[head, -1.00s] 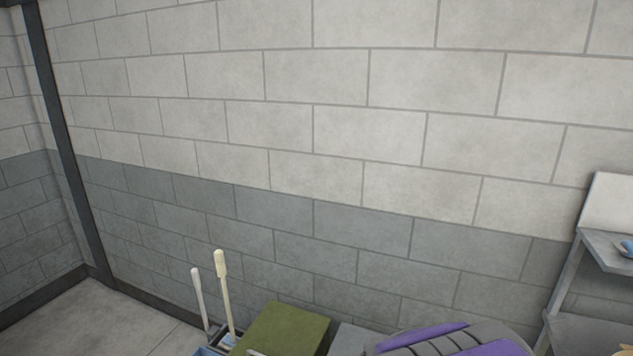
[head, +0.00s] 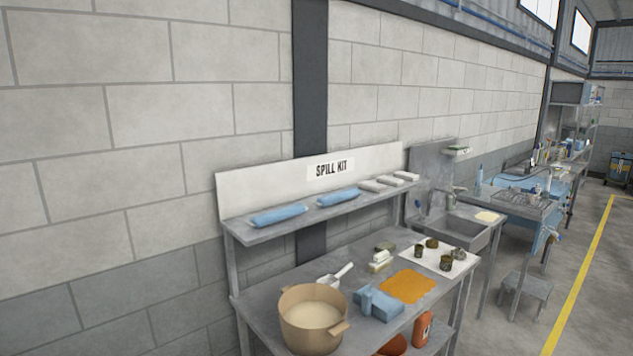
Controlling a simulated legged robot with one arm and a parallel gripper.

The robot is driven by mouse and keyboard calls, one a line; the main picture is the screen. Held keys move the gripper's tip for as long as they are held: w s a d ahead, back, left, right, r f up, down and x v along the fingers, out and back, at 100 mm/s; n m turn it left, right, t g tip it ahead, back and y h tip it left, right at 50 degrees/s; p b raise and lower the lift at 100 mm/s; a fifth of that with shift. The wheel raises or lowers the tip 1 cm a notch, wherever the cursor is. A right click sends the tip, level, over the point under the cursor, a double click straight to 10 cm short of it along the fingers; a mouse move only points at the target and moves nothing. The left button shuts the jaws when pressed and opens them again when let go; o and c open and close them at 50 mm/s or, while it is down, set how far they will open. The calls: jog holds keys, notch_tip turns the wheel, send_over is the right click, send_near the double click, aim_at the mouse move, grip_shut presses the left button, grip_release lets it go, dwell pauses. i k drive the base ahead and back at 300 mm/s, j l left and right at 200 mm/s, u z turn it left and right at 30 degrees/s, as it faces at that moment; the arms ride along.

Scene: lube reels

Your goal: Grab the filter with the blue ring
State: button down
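Several small dark cylindrical pieces, one at the front (head: 446,263), stand on a white sheet (head: 428,263) at the far right end of a grey metal bench (head: 245,303). They may be filters, but they are too small to tell, and I cannot make out a blue ring on any of them. My gripper is not in view.
The bench carries a tan pot (head: 311,318), a white scoop (head: 335,276), blue folded cloths (head: 378,304) and an orange spill (head: 407,286). A shelf below the SPILL KIT sign (head: 331,169) holds blue rolls (head: 279,215). A sink (head: 460,228) stands beyond.

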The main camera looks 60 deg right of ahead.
aim_at(531, 195)
jog(key=z, duration=3.2)
jog(key=i+z, duration=0.25)
jog(key=i+l+z, duration=0.1)
jog(key=i+z, duration=0.15)
jog(key=i, duration=3.15)
jog(key=i+u, duration=0.15)
jog(key=i, duration=0.4)
jog(key=i+l+u, duration=0.15)
jog(key=i, duration=0.35)
jog(key=i+l+u, duration=0.15)
jog(key=i, duration=0.4)
jog(key=i+l+u, duration=0.15)
jog(key=i, duration=0.35)
